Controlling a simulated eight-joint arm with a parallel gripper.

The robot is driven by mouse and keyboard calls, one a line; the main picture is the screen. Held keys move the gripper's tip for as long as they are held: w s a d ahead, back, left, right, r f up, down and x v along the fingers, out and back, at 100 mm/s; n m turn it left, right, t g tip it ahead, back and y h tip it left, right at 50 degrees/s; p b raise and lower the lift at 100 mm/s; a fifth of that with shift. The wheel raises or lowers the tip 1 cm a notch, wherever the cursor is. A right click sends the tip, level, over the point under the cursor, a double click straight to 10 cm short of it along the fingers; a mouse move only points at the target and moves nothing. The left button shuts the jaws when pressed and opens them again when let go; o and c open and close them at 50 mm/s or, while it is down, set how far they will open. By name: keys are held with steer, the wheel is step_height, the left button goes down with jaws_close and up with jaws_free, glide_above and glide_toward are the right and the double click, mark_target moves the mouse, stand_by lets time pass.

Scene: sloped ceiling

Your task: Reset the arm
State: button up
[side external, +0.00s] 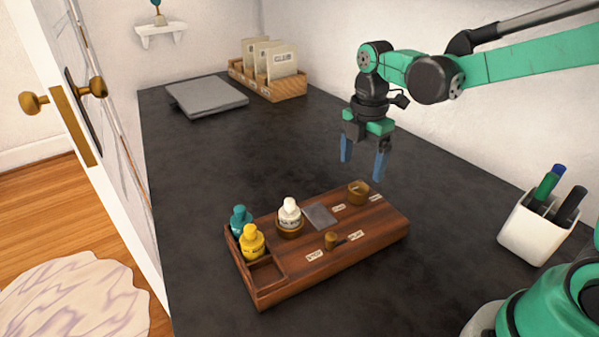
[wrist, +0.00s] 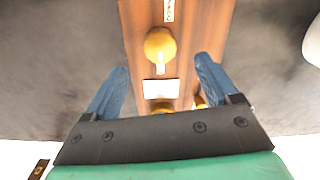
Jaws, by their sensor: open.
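My gripper (side external: 363,163) is open and empty, with its two blue fingers pointing down and spread apart. In the side external view it hangs above the dark tabletop, behind and above the right part of a wooden board (side external: 370,240). In the wrist view the gripper (wrist: 160,85) shows its fingers on either side of the board (wrist: 190,30), touching nothing that I can see. The arm reaches in from the right.
A pen holder (side external: 540,226) stands right. A closed laptop-like slab (side external: 207,96) and file box (side external: 268,82) lie behind. The middle tabletop is clear.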

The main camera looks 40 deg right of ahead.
steer(key=shift+s+a+r+m, duration=0.1)
steer(key=shift+s+r+m, duration=0.1)
steer(key=shift+m, duration=0.2)
steer(key=s+a+r+m+t, duration=0.2)
steer(key=s+m+t, duration=0.4)
steer(key=m, duration=1.1)
steer(key=shift+s+a+r+m+t, duration=0.15)
steer(key=shift+s+r+m+t, duration=0.2)
steer(key=shift+t, duration=0.35)
